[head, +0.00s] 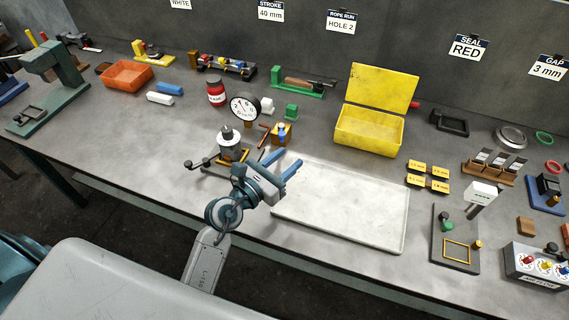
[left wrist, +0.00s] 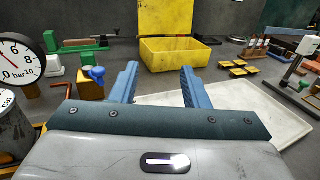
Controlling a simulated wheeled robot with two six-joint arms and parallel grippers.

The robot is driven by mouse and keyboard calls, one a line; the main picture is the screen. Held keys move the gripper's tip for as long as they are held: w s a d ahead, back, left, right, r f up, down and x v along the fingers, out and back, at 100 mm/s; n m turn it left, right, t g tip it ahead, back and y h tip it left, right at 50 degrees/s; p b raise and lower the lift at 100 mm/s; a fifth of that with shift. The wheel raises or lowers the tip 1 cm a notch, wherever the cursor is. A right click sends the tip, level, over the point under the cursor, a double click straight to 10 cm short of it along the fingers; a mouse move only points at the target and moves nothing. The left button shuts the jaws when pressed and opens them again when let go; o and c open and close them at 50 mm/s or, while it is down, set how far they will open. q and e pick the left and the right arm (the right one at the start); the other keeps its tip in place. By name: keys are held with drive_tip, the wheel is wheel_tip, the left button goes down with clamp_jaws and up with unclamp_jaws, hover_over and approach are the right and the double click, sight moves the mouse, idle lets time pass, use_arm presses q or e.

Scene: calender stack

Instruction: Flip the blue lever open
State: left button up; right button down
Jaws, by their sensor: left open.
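The blue lever (head: 282,131) sits on a small brass-coloured block (head: 278,141) on the bench, beside the round dial gauge (head: 244,108). In the left wrist view the blue lever (left wrist: 96,74) shows left of my fingers, on top of the orange-brass block (left wrist: 90,88). My left gripper (head: 291,158) is open and empty, in front of the lever and apart from it. In the left wrist view its two blue fingers (left wrist: 158,72) point toward the yellow box. My right gripper is not in view.
A white tray (head: 340,232) lies right of the gripper. A grey cylinder (head: 229,146) stands to its left. A red rod (head: 265,136) and a green block (head: 291,112) are close to the lever. An open yellow box (head: 368,137) stands behind the tray.

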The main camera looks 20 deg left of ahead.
use_arm(q)
drive_tip(key=shift+s, duration=0.2)
drive_tip(key=w+y+p, duration=0.1)
drive_tip(key=w+a+n+t+y+p, duration=0.1)
drive_tip(key=p, duration=0.1)
drive_tip(key=shift+w+a+f+n, duration=0.1)
drive_tip(key=shift+w+a+n, duration=0.1)
drive_tip(key=shift+a+n, duration=0.1)
drive_tip(key=n+y+p, duration=0.3)
drive_tip(key=y, duration=0.2)
approach(280, 137)
drive_tip(key=w, duration=0.2)
drive_tip(key=shift+w+d+f+t, duration=0.1)
drive_tip(key=shift+w+t, duration=0.2)
drive_tip(key=w, duration=0.9)
drive_tip(key=shift+w+d+f, duration=0.1)
drive_tip(key=shift+w+f, duration=0.05)
drive_tip(key=shift+w, duration=0.55)
